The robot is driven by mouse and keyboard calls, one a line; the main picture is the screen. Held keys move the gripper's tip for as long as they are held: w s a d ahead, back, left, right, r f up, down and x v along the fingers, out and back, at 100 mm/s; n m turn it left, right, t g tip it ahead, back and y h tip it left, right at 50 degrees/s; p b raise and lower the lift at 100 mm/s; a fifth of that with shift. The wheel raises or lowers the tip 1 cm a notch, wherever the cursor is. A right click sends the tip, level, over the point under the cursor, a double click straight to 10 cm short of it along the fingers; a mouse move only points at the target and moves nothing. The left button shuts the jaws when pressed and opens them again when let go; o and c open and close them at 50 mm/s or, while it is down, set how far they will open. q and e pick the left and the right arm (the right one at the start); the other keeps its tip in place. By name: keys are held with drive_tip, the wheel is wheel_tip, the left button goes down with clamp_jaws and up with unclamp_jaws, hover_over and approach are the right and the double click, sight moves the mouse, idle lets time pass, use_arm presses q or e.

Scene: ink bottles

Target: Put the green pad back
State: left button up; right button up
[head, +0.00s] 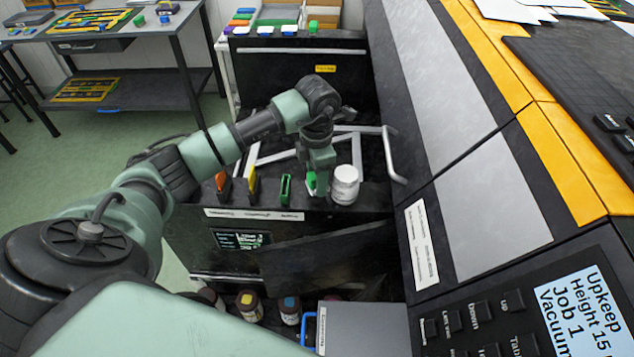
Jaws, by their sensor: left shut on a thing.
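My left gripper (316,188) reaches down over the black ledge at the front of the machine, its fingers partly hidden by its own wrist. It is shut on a small green pad with a white part (310,182), seen just at the fingers. A green-edged slot or holder (286,189) stands just left of the gripper. An orange pad (222,183) and a yellow pad (252,184) stand upright in the same row further left. Whether the held pad touches the ledge cannot be told. My right gripper is not in view.
A white jar (345,184) stands close to the right of the gripper. Below are an open dark flap (330,255) and several ink bottles (289,309). The machine's control panel (570,310) is at the right.

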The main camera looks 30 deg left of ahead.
use_arm(q)
wheel_tip(320, 180, down, 3)
drive_tip(key=shift+r, duration=0.1)
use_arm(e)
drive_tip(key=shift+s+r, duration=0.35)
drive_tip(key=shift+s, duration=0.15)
use_arm(q)
drive_tip(key=shift+f, duration=0.25)
drive_tip(key=o, duration=1.3)
drive_tip(key=shift+r, duration=0.1)
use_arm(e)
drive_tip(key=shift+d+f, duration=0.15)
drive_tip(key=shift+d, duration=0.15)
use_arm(q)
drive_tip(key=shift+r, duration=0.1)
drive_tip(key=shift+r, duration=0.2)
wheel_tip(320, 180, up, 11)
drive_tip(key=b, duration=0.3)
drive_tip(key=shift+r, duration=0.35)
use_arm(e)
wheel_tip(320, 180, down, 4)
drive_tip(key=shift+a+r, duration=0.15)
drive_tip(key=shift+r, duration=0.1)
